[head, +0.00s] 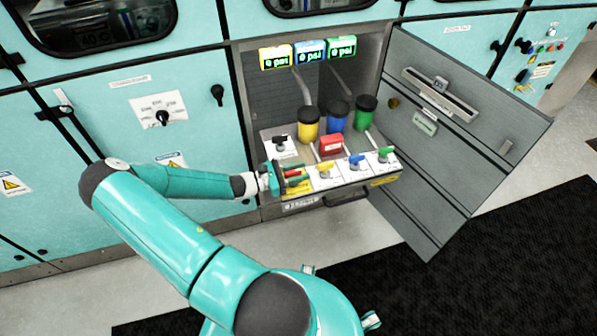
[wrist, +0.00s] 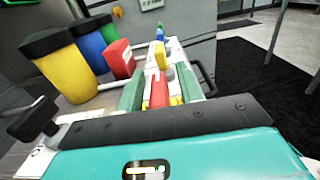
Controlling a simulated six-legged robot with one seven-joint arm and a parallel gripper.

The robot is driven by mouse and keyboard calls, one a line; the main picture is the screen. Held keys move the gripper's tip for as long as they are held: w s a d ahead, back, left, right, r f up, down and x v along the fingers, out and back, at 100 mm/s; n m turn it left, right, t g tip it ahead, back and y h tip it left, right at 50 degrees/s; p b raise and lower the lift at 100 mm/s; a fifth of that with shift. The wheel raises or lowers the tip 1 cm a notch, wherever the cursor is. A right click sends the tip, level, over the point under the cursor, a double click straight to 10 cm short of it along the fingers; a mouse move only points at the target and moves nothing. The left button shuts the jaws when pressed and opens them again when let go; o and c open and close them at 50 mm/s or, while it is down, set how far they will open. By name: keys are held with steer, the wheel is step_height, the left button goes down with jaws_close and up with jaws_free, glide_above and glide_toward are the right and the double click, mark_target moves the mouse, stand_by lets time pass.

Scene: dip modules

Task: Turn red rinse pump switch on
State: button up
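The red rinse pump switch (head: 292,174) is on the sloped panel (head: 338,170) at the front of the open cabinet, leftmost of the coloured switches. My gripper (head: 293,178) reaches it from the left. In the wrist view, the red switch (wrist: 159,92) stands between the two green fingers of my gripper (wrist: 160,93).
Yellow (head: 325,171), blue (head: 356,160) and green (head: 385,153) switches stand to the right. A black-handled switch (head: 280,143) and a red block (head: 331,145) are behind. Yellow, blue and green containers stand further back. The cabinet door (head: 455,125) hangs open at right.

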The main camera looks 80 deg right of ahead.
jaws_close()
steer(key=shift+n+t+h, duration=0.3)
steer(key=shift+n+h, duration=0.1)
steer(key=shift+h, duration=0.2)
steer(key=n+t+h, duration=0.2)
steer(key=t+h, duration=0.1)
steer(key=n+t+h, duration=0.1)
steer(key=n, duration=0.1)
steer(key=shift+w+d, duration=0.25)
steer(key=n+t+h, duration=0.1)
steer(key=t, duration=0.1)
steer(key=n+t+h, duration=0.1)
steer(key=n+t, duration=0.1)
steer(key=n+t+h, duration=0.1)
steer(key=t, duration=0.1)
steer(key=shift+w+d+t, duration=0.15)
steer(key=shift+w+t, duration=0.1)
steer(key=shift+t, duration=0.15)
steer(key=n+t, duration=0.3)
steer(key=t, duration=0.2)
steer(key=n+t, duration=0.2)
steer(key=t, duration=0.1)
steer(key=shift+w+n, duration=0.3)
steer(key=shift+w+n+t+y, duration=0.2)
steer(key=shift+n+t+y, duration=0.3)
steer(key=shift+n+t, duration=0.6)
steer(key=shift+w+n+t+y, duration=0.2)
steer(key=shift+n+t+y, duration=0.4)
steer(key=shift+t, duration=0.9)
